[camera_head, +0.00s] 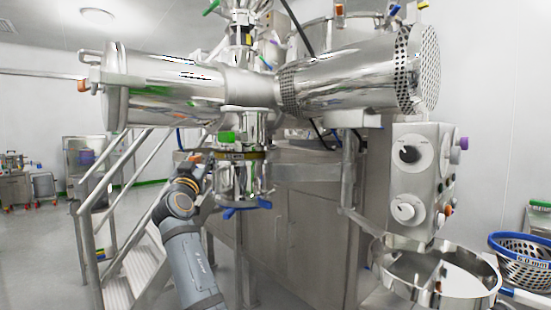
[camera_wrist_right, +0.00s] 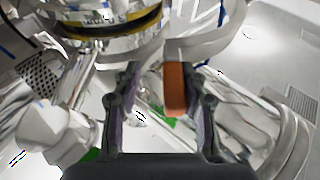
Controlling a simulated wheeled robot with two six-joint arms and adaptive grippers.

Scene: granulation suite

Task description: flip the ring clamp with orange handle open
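The orange handle (camera_wrist_right: 175,90) of the ring clamp shows upright in the right wrist view, beside a pale curved metal band (camera_wrist_right: 205,45). My right gripper (camera_wrist_right: 158,95) is open around the handle. The handle lies close to the right finger, with a clear gap to the left finger; contact is not clear. In the head view my right gripper (camera_head: 200,158) is small, at the left of the vertical steel column under the horizontal cylinders. The clamp's handle cannot be made out clearly there. My left gripper is not in view.
A ring with a yellow band (camera_head: 240,155) sits on the column, with a blue handle (camera_head: 246,209) below. Metal stairs (camera_head: 125,225) stand at left. A control box (camera_head: 417,180), steel bowl (camera_head: 435,275) and blue-rimmed basket (camera_head: 525,262) are at right. Open floor lies at far left.

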